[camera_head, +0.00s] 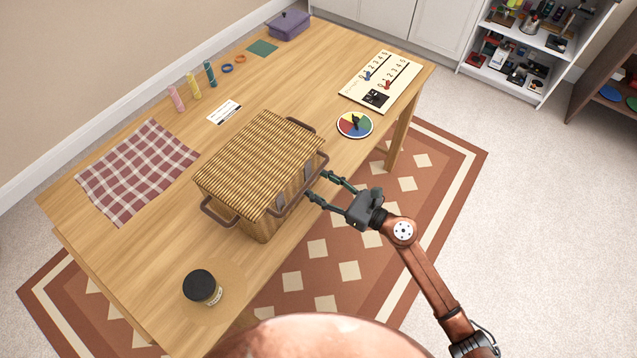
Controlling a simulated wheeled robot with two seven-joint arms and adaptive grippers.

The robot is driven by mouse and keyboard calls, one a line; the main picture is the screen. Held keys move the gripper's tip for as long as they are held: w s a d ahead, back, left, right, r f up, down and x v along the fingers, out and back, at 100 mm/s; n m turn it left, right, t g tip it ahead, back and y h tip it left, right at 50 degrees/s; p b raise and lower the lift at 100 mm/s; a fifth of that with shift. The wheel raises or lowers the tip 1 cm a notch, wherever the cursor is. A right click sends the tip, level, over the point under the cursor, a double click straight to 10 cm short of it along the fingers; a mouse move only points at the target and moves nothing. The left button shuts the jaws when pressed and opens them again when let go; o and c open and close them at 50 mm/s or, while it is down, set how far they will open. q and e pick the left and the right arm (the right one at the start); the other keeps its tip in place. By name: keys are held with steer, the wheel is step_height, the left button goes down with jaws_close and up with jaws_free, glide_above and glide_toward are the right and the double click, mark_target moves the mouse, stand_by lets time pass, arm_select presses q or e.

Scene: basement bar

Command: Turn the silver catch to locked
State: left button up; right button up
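A wicker hamper (258,160) with a closed lid stands on the wooden table near its front edge. On its front side are two small greyish metal fittings, one on the right (308,170) and one on the left (280,202). Either could be the silver catch; their lock position is too small to tell. My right gripper (317,186) comes in from the right with its two fingers apart, close to the hamper's front by the right fitting. No object shows between the fingers. Whether a fingertip touches the hamper cannot be told. My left gripper is not in view.
Brown handles (220,216) stick out from the hamper. A dark-lidded jar (202,287) stands at the front left. A checked cloth (137,170), a colour spinner (354,125) and a score board (382,80) lie around it. The table (150,262) is bare between cloth and jar.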

steer(key=shift+c, duration=0.5)
steer(key=c, duration=1)
steer(key=shift+c, duration=0.2)
